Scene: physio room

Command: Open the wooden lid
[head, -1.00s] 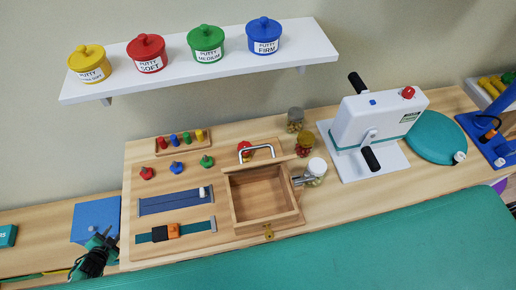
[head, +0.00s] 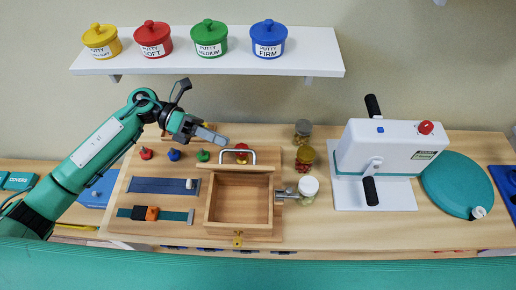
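The wooden box (head: 211,215) sits on the wooden board, and its empty inside shows from above. A narrow wooden strip, which looks like the wooden lid (head: 240,167) seen nearly edge-on, stands raised at the box's back edge. A silver bar handle (head: 228,154) shows above it. A brass clasp (head: 238,240) is on the box's front. My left gripper (head: 206,113) is above the board's back left, up and left of the handle and apart from it. Its grey fingers look spread, with nothing between them. My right gripper is out of view.
Jars (head: 308,188) stand close right of the box, by a metal latch piece. A white crank machine (head: 380,150) is further right. Coloured knobs (head: 174,155) and strap panels (head: 155,186) lie left of the box. A shelf (head: 210,66) with putty tubs hangs above.

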